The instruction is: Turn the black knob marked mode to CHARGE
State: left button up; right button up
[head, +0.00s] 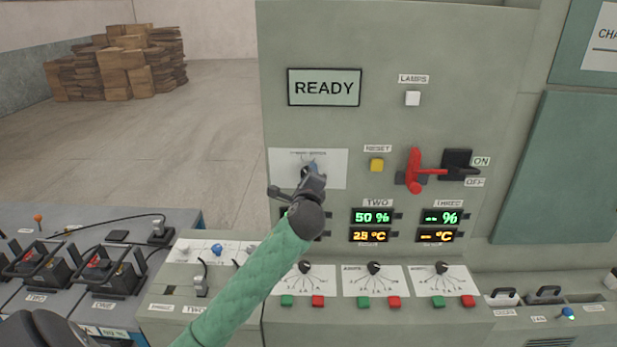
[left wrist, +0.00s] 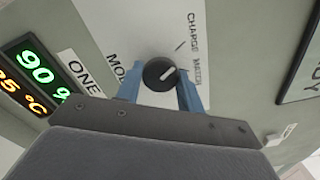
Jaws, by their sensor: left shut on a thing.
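The black mode knob (left wrist: 160,74) sits on a white plate on the grey panel, with part of the word MODE beside it in the left wrist view. My left gripper (left wrist: 160,90) is shut on the knob, one blue finger on each side. In the head view my left gripper (head: 312,170) covers the knob on its white plate (head: 335,170). My right gripper is not in view.
A yellow RESET button (head: 377,165) and a red lever (head: 414,171) are to the right of the plate. A READY display (head: 324,87) is above. Number displays (head: 372,217) and several small black knobs (head: 374,268) are below. Batteries (head: 45,262) stand at left.

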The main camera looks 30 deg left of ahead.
pick_arm(q)
jog(key=shift+f, duration=0.1)
jog(key=o, duration=1)
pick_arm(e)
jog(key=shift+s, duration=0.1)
pick_arm(q)
jog(key=b+v, duration=0.3)
jog(key=v, duration=0.5)
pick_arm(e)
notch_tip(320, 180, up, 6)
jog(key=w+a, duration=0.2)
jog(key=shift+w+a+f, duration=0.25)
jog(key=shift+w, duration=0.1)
pick_arm(q)
jog(key=shift+a, duration=0.1)
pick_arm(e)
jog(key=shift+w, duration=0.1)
